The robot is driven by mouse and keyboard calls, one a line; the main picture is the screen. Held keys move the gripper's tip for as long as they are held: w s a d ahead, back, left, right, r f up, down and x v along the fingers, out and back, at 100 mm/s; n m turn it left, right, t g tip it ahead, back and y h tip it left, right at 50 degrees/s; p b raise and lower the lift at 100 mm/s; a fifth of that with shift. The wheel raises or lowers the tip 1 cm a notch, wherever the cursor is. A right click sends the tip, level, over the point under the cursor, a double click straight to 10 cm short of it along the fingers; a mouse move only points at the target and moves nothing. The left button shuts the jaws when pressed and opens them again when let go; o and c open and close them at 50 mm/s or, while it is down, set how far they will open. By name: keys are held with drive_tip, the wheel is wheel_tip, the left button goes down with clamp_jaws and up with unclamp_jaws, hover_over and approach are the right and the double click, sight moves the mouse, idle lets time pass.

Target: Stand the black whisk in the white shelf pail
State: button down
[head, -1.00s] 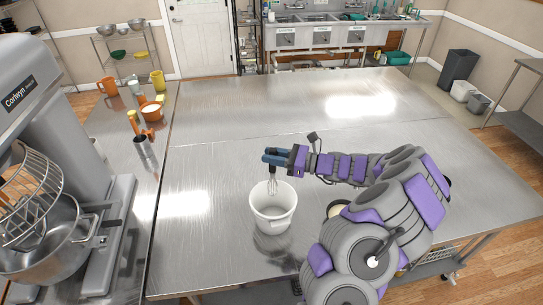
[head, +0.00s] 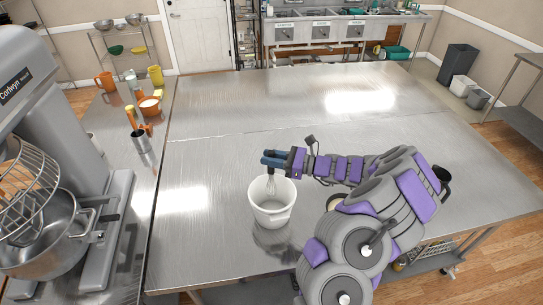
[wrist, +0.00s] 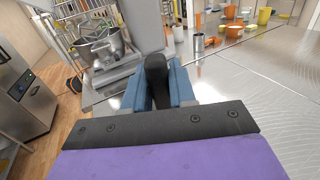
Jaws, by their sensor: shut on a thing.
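The white pail (head: 271,213) stands upright on the metal table in the head view, with its open top up. My gripper (head: 271,158) is over the pail, shut on the black whisk. The whisk's wire end (head: 271,186) points down and reaches inside the pail's mouth. Whether it touches the bottom is hidden by the pail's wall. In the wrist view the whisk's black handle (wrist: 156,75) sits between the two blue fingers of my gripper (wrist: 160,88).
A stand mixer (head: 50,170) with a steel bowl stands on the left. A metal cup (head: 141,142) and orange and yellow containers (head: 150,104) stand on the left counter. The table's middle and back (head: 290,105) are clear.

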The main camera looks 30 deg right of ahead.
sight(271, 182)
drive_tip(key=shift+a+f, duration=0.35)
drive_tip(key=shift+f, duration=0.45)
drive_tip(key=shift+d+f+b, duration=0.25)
drive_tip(key=shift+f+b, duration=0.4)
drive_tip(key=shift+f, duration=0.35)
drive_tip(key=shift+a+f+b, duration=0.15)
drive_tip(key=shift+f+b, duration=0.25)
drive_tip(key=shift+f, duration=0.5)
drive_tip(key=shift+f+b, duration=1.5)
drive_tip(key=shift+f, duration=1.55)
drive_tip(key=c, duration=0.8)
unclamp_jaws()
drive_tip(key=shift+c, duration=0.2)
drive_tip(key=shift+s, duration=0.1)
